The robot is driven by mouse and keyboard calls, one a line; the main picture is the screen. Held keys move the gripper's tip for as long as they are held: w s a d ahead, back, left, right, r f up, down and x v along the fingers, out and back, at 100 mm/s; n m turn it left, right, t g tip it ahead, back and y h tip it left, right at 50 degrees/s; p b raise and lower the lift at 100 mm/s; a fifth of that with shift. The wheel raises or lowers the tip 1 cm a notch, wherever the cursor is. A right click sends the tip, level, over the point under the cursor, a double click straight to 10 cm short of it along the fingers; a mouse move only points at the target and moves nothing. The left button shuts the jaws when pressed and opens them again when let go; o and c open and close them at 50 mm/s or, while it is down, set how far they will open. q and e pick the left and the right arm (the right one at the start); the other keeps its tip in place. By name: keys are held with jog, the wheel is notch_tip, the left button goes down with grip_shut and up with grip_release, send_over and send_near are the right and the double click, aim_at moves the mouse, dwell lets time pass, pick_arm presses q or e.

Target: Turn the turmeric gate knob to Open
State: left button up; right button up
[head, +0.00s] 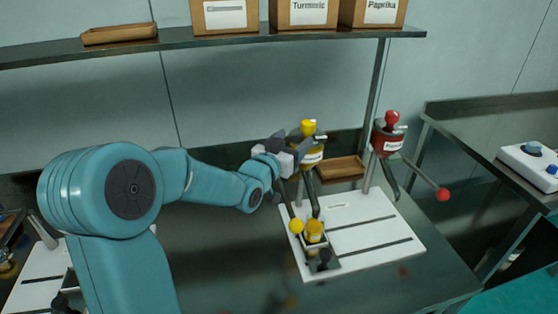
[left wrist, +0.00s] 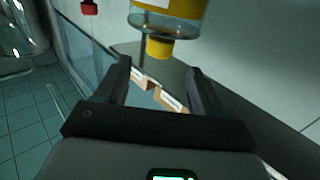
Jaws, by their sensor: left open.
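The turmeric dispenser (head: 312,156) is yellow with a white label and stands at the back of a white board. A yellow knob (head: 308,127) sits on its top. My left gripper (head: 288,152) is open, just left of the dispenser's upper part. In the left wrist view the yellow knob (left wrist: 159,47) shows beyond and between the tips of my left gripper (left wrist: 158,68), below the clear and yellow dispenser body. The jaws appear empty and apart from the knob. Any marking on the knob is not readable. My right gripper is not in view.
A red dispenser (head: 388,140) stands to the right, with a red-ended rod (head: 442,194) sticking out. A yellow ball (head: 296,226) and a small yellow jar (head: 315,229) are at the front of the white board (head: 385,240). A shelf (head: 220,42) with labelled boxes runs above.

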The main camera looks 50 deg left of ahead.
pick_arm(q)
jog(key=b+v, duration=0.1)
jog(key=v, duration=0.6)
dwell(0.5)
